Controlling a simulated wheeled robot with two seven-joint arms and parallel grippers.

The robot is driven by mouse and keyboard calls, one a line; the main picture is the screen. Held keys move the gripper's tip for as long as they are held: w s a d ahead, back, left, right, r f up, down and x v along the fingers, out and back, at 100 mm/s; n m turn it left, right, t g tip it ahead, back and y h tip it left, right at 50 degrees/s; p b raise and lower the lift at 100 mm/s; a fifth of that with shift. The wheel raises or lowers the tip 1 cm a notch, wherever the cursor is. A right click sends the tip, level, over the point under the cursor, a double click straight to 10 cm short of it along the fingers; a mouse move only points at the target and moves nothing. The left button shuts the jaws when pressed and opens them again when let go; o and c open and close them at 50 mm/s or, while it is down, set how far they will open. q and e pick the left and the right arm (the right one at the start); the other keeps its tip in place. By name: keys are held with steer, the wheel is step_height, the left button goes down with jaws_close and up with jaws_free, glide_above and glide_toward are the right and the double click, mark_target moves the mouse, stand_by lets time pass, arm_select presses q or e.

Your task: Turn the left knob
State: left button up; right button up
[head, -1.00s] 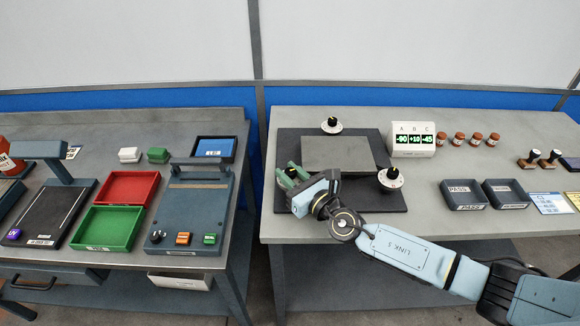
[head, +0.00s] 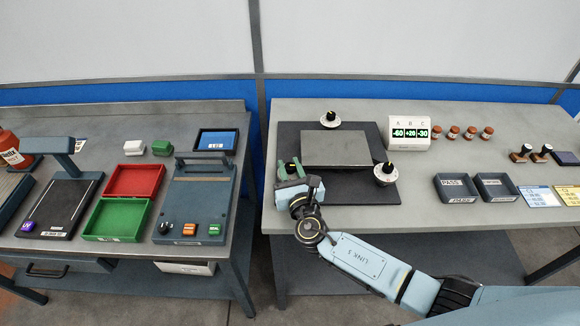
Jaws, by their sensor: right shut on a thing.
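The left knob (head: 291,167), with a dark top, is at the left edge of the dark board on the right bench. My right gripper (head: 290,170) is around it, its green fingers shut on its sides; the fingers and wrist hide much of the knob. A back knob (head: 331,119) and a right knob (head: 386,172), each black on a white dial, sit around a grey plate (head: 337,149). A display (head: 409,132) behind reads A -60, B +20, C -30. My left gripper is not in view.
Several small brown-red jars (head: 453,132) stand right of the display. Two dark trays (head: 457,188), stamps (head: 520,153) and cards lie farther right. The left bench holds a red tray (head: 134,181), a green tray (head: 116,219) and a device with buttons (head: 196,202).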

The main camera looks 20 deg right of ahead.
steer(key=o, duration=0.7)
steer(key=shift+c, duration=0.2)
steer(key=shift+s, duration=0.1)
steer(key=s, duration=1.3)
steer(key=shift+s+a, duration=0.1)
